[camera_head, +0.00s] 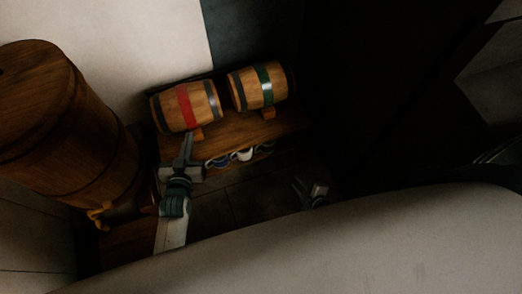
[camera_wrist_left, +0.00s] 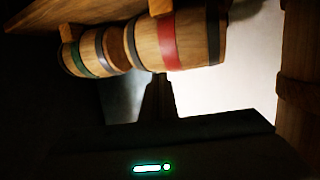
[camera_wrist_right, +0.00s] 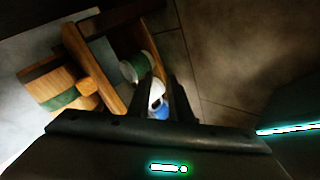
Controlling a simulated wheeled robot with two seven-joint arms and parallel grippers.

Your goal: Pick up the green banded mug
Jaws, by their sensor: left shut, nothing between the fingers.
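The green banded mug (camera_wrist_right: 137,67) shows in the right wrist view, pale with a green band, lying on its side under the wooden stand. A white and blue mug (camera_wrist_right: 157,101) shows nearer, in the gap between my right fingers as seen from the wrist. My right gripper (camera_wrist_right: 161,78) is open, and nothing is visibly held. In the head view it hangs right of the stand (camera_head: 305,188). There, a row of mugs (camera_head: 243,155) sits in shadow under the shelf; their bands are hard to tell. My left gripper (camera_head: 187,138) is shut and empty, in front of the red-banded barrel.
A red-banded barrel (camera_head: 187,106) and a green-banded barrel (camera_head: 261,87) lie on the wooden stand (camera_head: 227,132). A large upright barrel (camera_head: 60,120) with a yellow tap stands at left. A pale surface (camera_head: 330,245) crosses the front. Dark floor lies below the stand.

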